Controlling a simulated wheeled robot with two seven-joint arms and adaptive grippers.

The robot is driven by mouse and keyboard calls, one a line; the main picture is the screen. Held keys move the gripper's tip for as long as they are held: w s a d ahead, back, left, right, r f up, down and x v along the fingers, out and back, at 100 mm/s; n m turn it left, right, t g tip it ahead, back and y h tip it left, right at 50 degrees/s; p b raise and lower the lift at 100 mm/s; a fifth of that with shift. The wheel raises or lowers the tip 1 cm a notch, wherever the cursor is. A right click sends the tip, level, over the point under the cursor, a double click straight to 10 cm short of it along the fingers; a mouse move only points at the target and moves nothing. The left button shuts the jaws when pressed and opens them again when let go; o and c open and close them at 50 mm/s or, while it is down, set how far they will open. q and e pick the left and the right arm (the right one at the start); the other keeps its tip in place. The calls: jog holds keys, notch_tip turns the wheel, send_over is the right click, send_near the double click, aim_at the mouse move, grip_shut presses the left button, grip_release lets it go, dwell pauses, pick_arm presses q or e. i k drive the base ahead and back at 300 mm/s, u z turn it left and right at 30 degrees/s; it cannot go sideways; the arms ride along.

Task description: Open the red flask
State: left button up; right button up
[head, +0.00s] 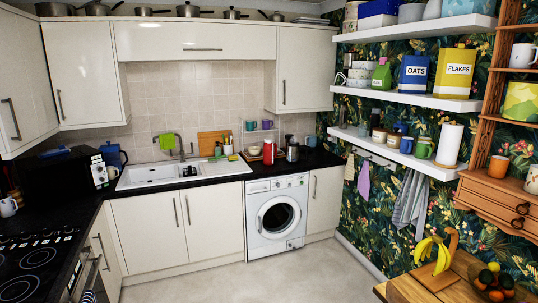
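A small red upright object (268,152) stands on the black worktop above the washing machine, against the tiled back wall. It is the thing that best fits the red flask, but it is too small for me to tell whether it has a lid or is shut. A dark and silvery container (292,150) stands just to its right. Neither of my grippers is in view.
The washing machine (277,215) sits under the worktop, with the white sink (160,176) to the left. A wooden table (420,291) with bananas (433,252) is at the front right. The floor (300,275) in the middle is clear.

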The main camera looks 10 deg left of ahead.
aim_at(268, 156)
jog(key=u, duration=0.8)
jog(key=i, duration=3.8)
jog(key=z, duration=0.8)
